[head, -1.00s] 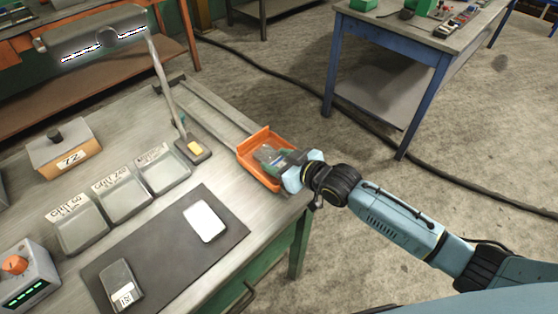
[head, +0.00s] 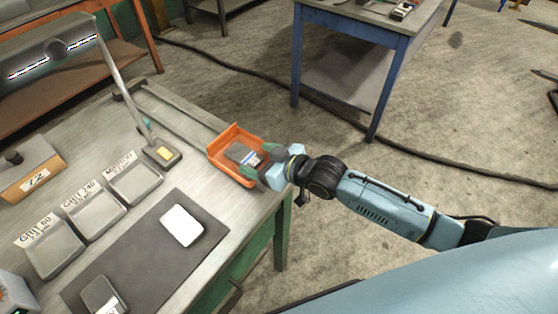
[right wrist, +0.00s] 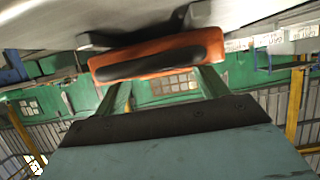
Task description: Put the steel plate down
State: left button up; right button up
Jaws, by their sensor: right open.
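A flat grey plate with a pale and blue patch (head: 241,154) lies in an orange tray (head: 221,168) at the table's right edge. I cannot tell for sure that it is the steel plate. My right gripper (head: 266,162) is open at the tray's right side, its fingers close to the plate. Contact cannot be made out. A bright, pale plate (head: 182,225) lies on the dark mat (head: 140,258). In the right wrist view, an orange form with a dark middle (right wrist: 160,60) shows beyond my fingers. My left gripper is not in view.
Several labelled shallow trays (head: 96,208) stand left of the mat. A grey labelled block (head: 102,294) lies on the mat's near end. A blue-legged table (head: 345,80) stands beyond open floor.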

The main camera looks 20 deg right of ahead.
jog(key=p+v, duration=0.1)
jog(key=v, duration=0.7)
jog(key=shift+s+d+r, duration=0.1)
jog(key=shift+s+d, duration=0.1)
jog(key=shift+s, duration=0.1)
